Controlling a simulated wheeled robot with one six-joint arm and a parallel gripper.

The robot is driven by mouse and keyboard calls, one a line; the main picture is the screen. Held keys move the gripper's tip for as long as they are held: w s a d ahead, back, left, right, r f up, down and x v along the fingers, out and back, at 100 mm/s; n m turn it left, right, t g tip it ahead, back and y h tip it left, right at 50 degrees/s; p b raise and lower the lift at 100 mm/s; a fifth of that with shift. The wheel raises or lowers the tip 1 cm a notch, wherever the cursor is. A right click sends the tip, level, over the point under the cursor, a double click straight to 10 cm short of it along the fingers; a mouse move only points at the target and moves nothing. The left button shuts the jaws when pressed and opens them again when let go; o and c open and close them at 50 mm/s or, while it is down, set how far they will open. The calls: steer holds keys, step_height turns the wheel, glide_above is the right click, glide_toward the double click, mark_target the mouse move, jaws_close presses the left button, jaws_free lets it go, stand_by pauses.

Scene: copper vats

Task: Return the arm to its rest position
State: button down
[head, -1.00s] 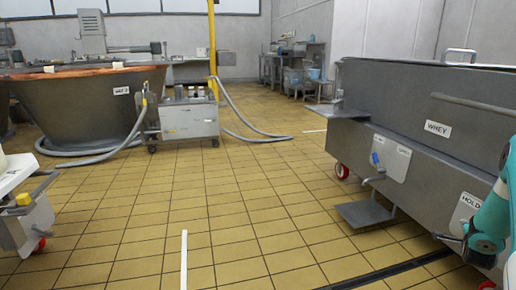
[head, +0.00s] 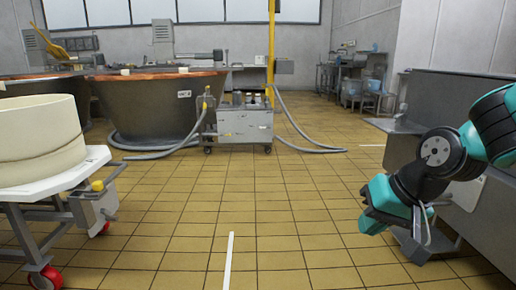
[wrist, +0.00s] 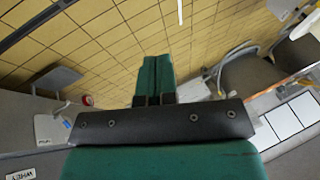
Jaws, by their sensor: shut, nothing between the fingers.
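My arm reaches in from the right edge of the head view, in front of the grey tank (head: 462,100). My gripper (head: 372,218) is teal and hangs low at the end of the black wrist, above the tiled floor. In the wrist view, its two teal fingers (wrist: 157,62) lie side by side, shut with nothing between them. The fingers point out over the floor, apart from any object.
A cheese mould on a white wheeled table (head: 88,165) stands near left. A copper-rimmed vat (head: 160,105) and a pump trolley (head: 245,124) with hoses stand further back. The middle tiled floor (head: 270,190) is clear.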

steer(key=s+a+r+n+g, duration=0.1)
steer(key=s+a+n+g, duration=0.2)
steer(key=s, duration=0.5)
steer(key=s+a+r+n+g, duration=0.15)
steer(key=s+a+n, duration=0.3)
steer(key=s, duration=0.45)
step_height(320, 180, up, 38)
steer(key=p, duration=3.8)
steer(key=shift+d+n, duration=0.35)
steer(key=shift+d, duration=0.1)
